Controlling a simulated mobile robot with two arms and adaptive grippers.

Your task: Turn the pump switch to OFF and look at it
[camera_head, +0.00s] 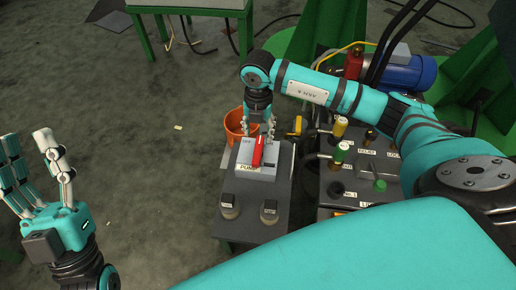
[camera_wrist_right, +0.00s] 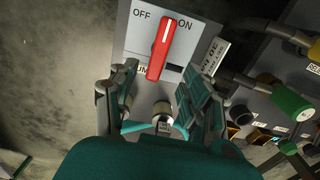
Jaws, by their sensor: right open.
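The red pump switch handle (camera_head: 258,151) sits on a light grey box labelled PUMP (camera_head: 243,156) in the head view. In the right wrist view the handle (camera_wrist_right: 158,55) is slightly tilted, its upper end between the OFF and ON labels, nearer ON. My right gripper (camera_head: 258,133) is above the box at the handle's far side. Its open fingers (camera_wrist_right: 158,98) stand apart on either side below the handle's lower end, with nothing between them visibly gripped. My left gripper (camera_head: 32,158) is open and empty at the far left, away from the box.
An orange bucket (camera_head: 234,124) stands behind the switch box. Two small knobs (camera_head: 230,207) sit on the dark stand (camera_head: 250,226) in front of it. A control panel with valves (camera_head: 352,188) stands close to the right. The floor to the left is mostly clear.

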